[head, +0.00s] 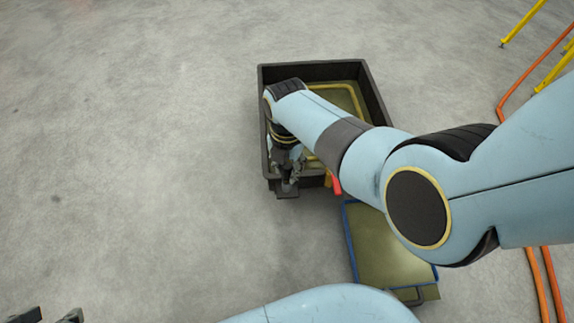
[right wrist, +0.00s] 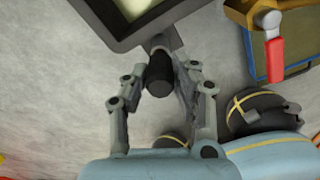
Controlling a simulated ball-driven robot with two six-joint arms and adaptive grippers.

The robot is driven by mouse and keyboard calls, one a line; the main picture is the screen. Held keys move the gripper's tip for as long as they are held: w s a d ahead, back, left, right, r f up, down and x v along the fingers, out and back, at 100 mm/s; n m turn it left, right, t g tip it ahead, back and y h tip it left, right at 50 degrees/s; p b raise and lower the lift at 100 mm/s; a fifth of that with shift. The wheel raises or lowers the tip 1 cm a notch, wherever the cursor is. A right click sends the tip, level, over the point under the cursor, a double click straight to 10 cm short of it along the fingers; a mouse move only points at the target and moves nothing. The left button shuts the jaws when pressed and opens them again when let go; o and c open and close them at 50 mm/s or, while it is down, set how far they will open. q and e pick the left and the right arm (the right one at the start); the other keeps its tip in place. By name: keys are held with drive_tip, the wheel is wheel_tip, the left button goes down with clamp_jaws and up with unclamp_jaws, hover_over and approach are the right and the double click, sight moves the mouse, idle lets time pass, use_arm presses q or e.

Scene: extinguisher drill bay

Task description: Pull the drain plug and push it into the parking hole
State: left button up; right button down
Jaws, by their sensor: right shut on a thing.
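My right gripper (head: 287,183) is at the near left corner of a black tray (head: 377,100), low against its front wall. In the right wrist view, my right gripper (right wrist: 160,88) is shut on the dark, cylindrical drain plug (right wrist: 158,76). The plug's narrower grey end points at the tray's outer wall (right wrist: 115,35). I cannot tell whether that end sits in a hole or just touches. I cannot make out the parking hole. My left gripper (head: 48,316) shows only its fingertips at the bottom left edge, apart and empty.
A brass-coloured valve with a red lever (right wrist: 276,60) stands beside the plug; the red lever also shows in the head view (head: 335,183). A blue-rimmed tray (head: 390,250) lies right below it. Orange hoses and yellow bars are at the right. The floor at left is clear.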

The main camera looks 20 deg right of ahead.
drive_tip(key=shift+f+b, duration=0.5)
drive_tip(key=shift+f, duration=0.3)
idle(0.4)
drive_tip(key=c, duration=1)
unclamp_jaws()
